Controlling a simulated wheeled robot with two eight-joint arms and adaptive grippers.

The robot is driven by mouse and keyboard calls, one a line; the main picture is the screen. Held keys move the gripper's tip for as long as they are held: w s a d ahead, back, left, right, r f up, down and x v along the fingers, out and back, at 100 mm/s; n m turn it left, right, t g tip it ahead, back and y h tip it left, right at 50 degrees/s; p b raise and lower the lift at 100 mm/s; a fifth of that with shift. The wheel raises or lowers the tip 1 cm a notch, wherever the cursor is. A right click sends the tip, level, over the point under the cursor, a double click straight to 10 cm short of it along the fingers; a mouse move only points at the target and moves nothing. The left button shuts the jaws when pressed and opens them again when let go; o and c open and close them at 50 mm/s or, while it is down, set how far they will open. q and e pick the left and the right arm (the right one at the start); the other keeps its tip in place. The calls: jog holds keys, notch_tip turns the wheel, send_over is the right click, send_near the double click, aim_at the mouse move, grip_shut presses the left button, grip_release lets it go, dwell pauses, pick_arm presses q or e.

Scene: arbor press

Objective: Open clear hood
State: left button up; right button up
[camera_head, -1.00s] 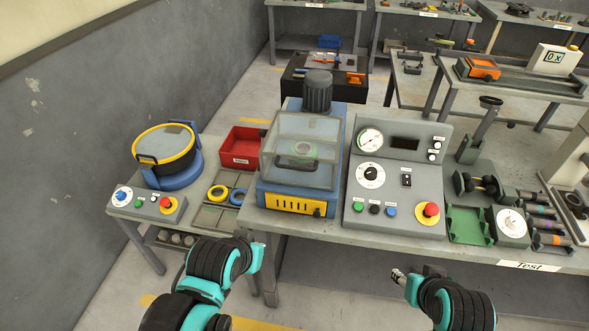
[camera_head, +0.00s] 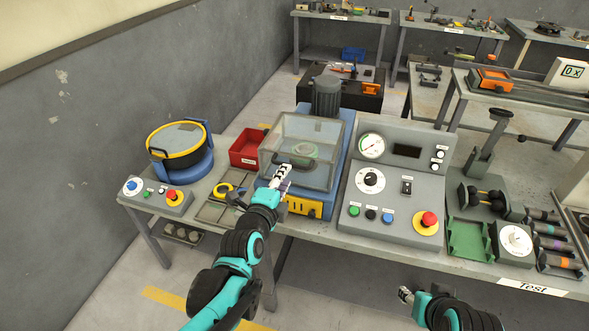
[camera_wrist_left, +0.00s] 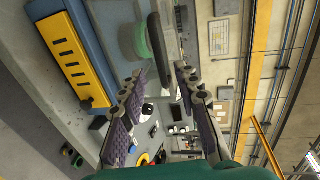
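The clear hood (camera_head: 325,150) is a see-through box, down over the blue machine, with a green ring inside it. Its dark handle (camera_head: 299,160) is on the front face. My left gripper (camera_head: 282,175) is just in front of the hood near this handle. In the left wrist view my left gripper (camera_wrist_left: 160,75) has its two fingers spread, and the dark handle (camera_wrist_left: 158,50) shows ahead, between the fingertips. I cannot tell whether they touch it. My right gripper (camera_head: 404,294) is low at the front, away from the table; its fingers are too small to judge.
The blue base has a yellow slotted front panel (camera_head: 303,207), also in the left wrist view (camera_wrist_left: 65,48). A control panel (camera_head: 394,190) with a red button stands to the right. A red bin (camera_head: 247,147) and a blue-yellow round machine (camera_head: 178,145) are to the left.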

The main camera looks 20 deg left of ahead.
pick_arm(q)
jog(key=b, duration=0.2)
send_near(302, 152)
notch_tip(302, 152, down, 2)
jog(key=w+a, duration=0.1)
jog(key=w, duration=0.2)
jog(key=shift+w+f+b, duration=0.2)
jog(key=shift+w+b, duration=0.1)
jog(key=shift+w, duration=0.05)
grip_shut()
